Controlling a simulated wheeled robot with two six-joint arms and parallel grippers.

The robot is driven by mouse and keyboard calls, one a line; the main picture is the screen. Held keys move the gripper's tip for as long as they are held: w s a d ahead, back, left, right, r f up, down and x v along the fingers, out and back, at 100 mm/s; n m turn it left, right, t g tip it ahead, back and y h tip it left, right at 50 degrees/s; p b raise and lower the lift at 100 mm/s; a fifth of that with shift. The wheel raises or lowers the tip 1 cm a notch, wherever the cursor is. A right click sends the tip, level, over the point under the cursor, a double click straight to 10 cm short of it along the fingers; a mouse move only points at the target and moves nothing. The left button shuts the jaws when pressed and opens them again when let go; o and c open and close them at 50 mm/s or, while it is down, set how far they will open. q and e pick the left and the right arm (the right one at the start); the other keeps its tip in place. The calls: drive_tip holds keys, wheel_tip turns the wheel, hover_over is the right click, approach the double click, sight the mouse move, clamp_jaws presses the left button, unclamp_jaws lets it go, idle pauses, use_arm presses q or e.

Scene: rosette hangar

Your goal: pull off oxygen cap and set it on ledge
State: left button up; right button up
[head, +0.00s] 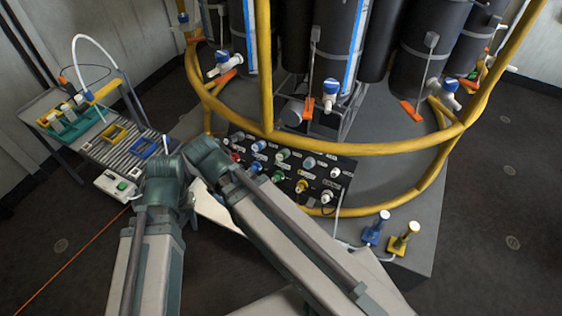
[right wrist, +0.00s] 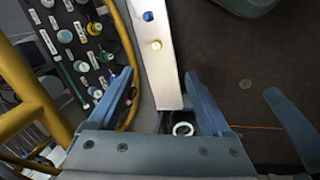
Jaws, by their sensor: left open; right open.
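A dark sloped panel (head: 330,172) carries rows of coloured caps with small labels that I cannot read, so I cannot tell which is the oxygen cap. A green cap (head: 283,154) is among them. A pale ledge (head: 216,211) runs below the panel, partly hidden by my right arm. My left gripper (head: 168,158) is open left of the panel, its fingers barely visible. My right gripper (right wrist: 163,100) is open, its fingers apart near the ledge's end (right wrist: 168,85).
A white ring (right wrist: 183,129) shows between the fingers. A yellow rail (head: 340,148) curves above the panel. A slatted side table (head: 118,148) stands at left.

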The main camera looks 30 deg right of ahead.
drive_tip(key=w+d+f+n+t+h+b, duration=0.1)
drive_tip(key=w+d+f+t+h+b, duration=0.2)
drive_tip(key=w+d+f+b, duration=0.85)
drive_tip(key=n+t+h+b, duration=0.3)
drive_tip(key=h+b, duration=0.1)
drive_tip(key=b, duration=1.2)
approach(279, 157)
drive_tip(key=shift+d+f+p, duration=0.3)
drive_tip(key=shift+d, duration=0.1)
drive_tip(key=b+x, duration=0.4)
drive_tip(key=x, duration=0.3)
drive_tip(key=shift+a, duration=0.15)
drive_tip(key=shift+b+x, duration=0.4)
drive_tip(key=shift+x, duration=0.7)
drive_tip(key=shift+r, duration=0.1)
